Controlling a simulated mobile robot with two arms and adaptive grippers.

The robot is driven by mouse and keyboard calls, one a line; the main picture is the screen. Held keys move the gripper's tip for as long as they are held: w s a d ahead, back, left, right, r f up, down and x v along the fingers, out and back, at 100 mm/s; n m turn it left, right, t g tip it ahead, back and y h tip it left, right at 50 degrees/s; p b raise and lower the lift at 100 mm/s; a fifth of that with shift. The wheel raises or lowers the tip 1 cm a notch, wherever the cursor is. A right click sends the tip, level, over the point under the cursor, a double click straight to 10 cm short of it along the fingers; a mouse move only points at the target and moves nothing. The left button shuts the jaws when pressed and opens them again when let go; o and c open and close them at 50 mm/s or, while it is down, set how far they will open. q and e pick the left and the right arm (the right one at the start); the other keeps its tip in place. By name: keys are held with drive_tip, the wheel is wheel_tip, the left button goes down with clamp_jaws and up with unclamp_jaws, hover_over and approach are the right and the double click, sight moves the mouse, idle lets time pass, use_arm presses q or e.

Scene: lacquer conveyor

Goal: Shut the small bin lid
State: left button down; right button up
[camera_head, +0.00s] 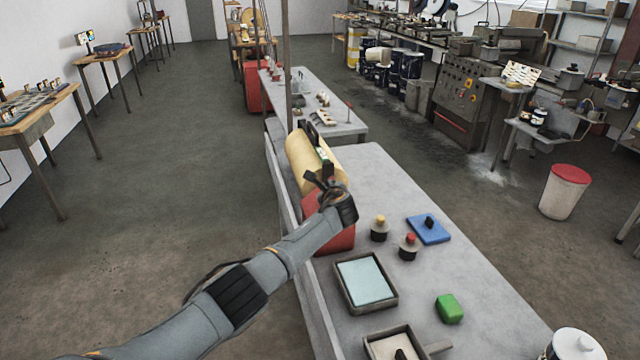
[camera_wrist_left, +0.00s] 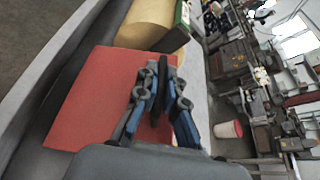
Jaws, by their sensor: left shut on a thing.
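A red box-like bin (camera_head: 340,241) stands on the near bench, behind my left forearm. Its flat red face shows in the left wrist view (camera_wrist_left: 92,105); my arm hides part of it, so I cannot tell how its lid stands. My left gripper (camera_head: 326,182) is at the red bin, below the yellow roll. In the left wrist view its fingers (camera_wrist_left: 163,85) are closed around a narrow dark handle (camera_wrist_left: 164,72) in front of the red face. My right gripper is not in view.
A yellow roll (camera_head: 308,160) lies just beyond the red bin. Dark jars (camera_head: 379,233), a blue pad (camera_head: 429,229), a framed pale tray (camera_head: 366,283) and a green block (camera_head: 449,309) stand on the bench (camera_head: 400,190). A white floor bin with a red top (camera_head: 565,192) stands right.

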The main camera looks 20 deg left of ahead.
use_arm(q)
drive_tip(key=f+b, duration=0.1)
drive_tip(key=w+d+m+b, duration=0.1)
drive_tip(key=d+f+g+y+b, duration=0.1)
drive_tip(key=shift+w+f+m, duration=0.2)
drive_tip(key=shift+f+m, duration=0.1)
drive_tip(key=shift+m, duration=0.1)
drive_tip(key=shift+w+d+f+b, duration=0.25)
drive_tip(key=shift+f+b, duration=0.4)
drive_tip(key=shift+b, duration=0.7)
drive_tip(key=shift+w+d+f+b, duration=0.25)
drive_tip(key=shift+f+b, duration=0.4)
drive_tip(key=shift+b, duration=0.75)
drive_tip(key=shift+w+d+f+b, duration=0.1)
drive_tip(key=shift+d+f+b, duration=0.2)
drive_tip(key=shift+f+b, duration=0.7)
drive_tip(key=shift+r+b, duration=0.3)
drive_tip(key=shift+b, duration=0.05)
drive_tip(key=c, duration=1.4)
unclamp_jaws()
drive_tip(key=shift+d, duration=0.1)
drive_tip(key=shift+c, duration=0.2)
drive_tip(key=shift+r, duration=0.1)
